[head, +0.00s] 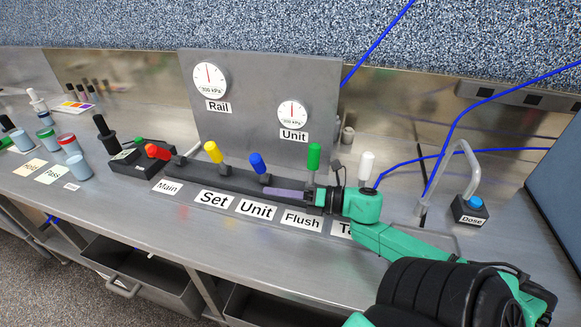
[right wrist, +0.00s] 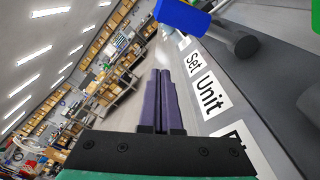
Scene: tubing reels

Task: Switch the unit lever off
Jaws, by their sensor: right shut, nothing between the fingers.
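The unit lever has a blue handle (head: 258,163) and stands on the dark manifold strip behind the label "Unit" (head: 256,210). In the head view it leans a little to the left. In the right wrist view the blue handle (right wrist: 182,17) is at the top, above and beyond the fingertips. My right gripper (head: 268,193) has purple fingers (right wrist: 163,78) that are shut with nothing between them. They point left, just in front of the blue lever's base and below its handle, with no clear contact. My left gripper is not in view.
A red lever (head: 157,152) and a yellow lever (head: 213,152) stand to the left. A green lever (head: 314,157) and a white lever (head: 366,167) stand upright to the right, close behind my right gripper. A gauge panel (head: 250,95) rises behind. The bench front is clear.

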